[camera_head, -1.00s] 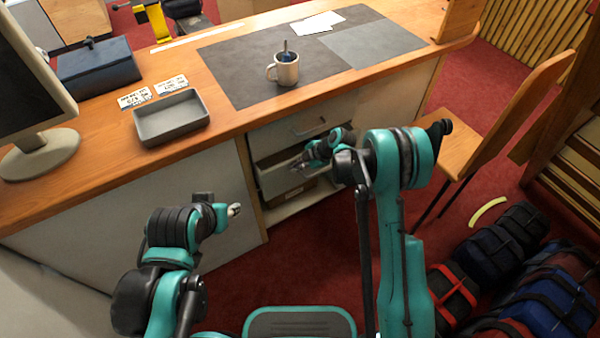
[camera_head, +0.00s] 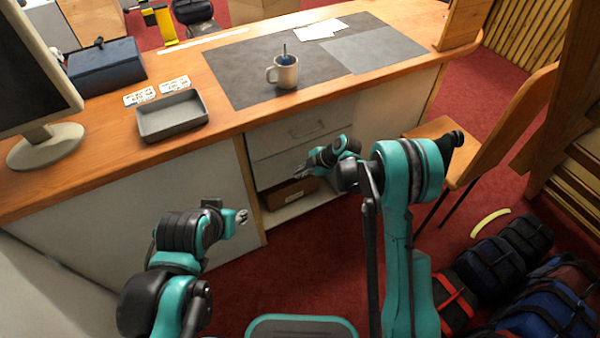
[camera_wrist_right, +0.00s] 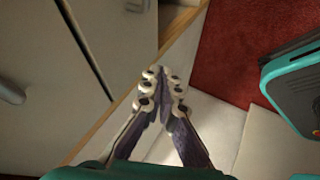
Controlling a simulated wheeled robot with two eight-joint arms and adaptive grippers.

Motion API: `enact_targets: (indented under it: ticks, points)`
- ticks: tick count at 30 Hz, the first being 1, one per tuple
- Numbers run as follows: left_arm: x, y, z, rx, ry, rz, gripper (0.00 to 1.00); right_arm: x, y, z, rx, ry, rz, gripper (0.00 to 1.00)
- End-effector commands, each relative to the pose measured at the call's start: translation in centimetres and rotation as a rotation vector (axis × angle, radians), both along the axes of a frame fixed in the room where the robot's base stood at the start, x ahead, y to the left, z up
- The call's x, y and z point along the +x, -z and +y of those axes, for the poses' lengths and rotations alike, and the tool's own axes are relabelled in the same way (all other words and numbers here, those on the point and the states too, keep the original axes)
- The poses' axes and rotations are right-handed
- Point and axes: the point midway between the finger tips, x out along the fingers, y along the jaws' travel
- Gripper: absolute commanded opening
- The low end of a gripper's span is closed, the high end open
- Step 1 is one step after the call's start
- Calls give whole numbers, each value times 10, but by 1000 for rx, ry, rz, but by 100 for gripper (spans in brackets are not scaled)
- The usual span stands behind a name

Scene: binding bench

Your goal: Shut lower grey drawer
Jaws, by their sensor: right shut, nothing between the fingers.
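The lower grey drawer (camera_head: 272,172) is in the bench's drawer unit, under the upper drawer (camera_head: 300,132). Its front now looks about flush with the upper one, and no open inside shows; my right gripper and forearm cover part of it. My right gripper (camera_head: 302,172) is shut and empty, right in front of the lower drawer; I cannot tell whether it touches. In the right wrist view its fingertips (camera_wrist_right: 163,92) are together beside pale panels. My left gripper (camera_head: 243,216) hangs in front of the left cabinet panel, too small to judge its fingers.
Below the drawers, an open shelf holds a brown box (camera_head: 290,194). On the bench top are a mug (camera_head: 286,74), a grey tray (camera_head: 172,118) and a monitor (camera_head: 30,80). A chair (camera_head: 452,150) stands to the right, with dark bags (camera_head: 487,255) on the red floor.

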Motion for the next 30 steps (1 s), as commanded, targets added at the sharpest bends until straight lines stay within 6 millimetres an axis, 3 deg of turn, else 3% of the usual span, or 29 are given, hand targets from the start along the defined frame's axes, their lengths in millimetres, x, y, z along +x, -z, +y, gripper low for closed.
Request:
enact_targets:
  ticks: [12,26,30]
  points:
    - [0,-31,0,0,0,-1,40,-15,-60,-40,0,1,1,0]
    - [0,-34,0,0,0,-1,40,-20,-74,-50,-1,11,6,0]
    - [0,-34,0,0,0,-1,40,-29,-103,-60,-8,123,51,0]
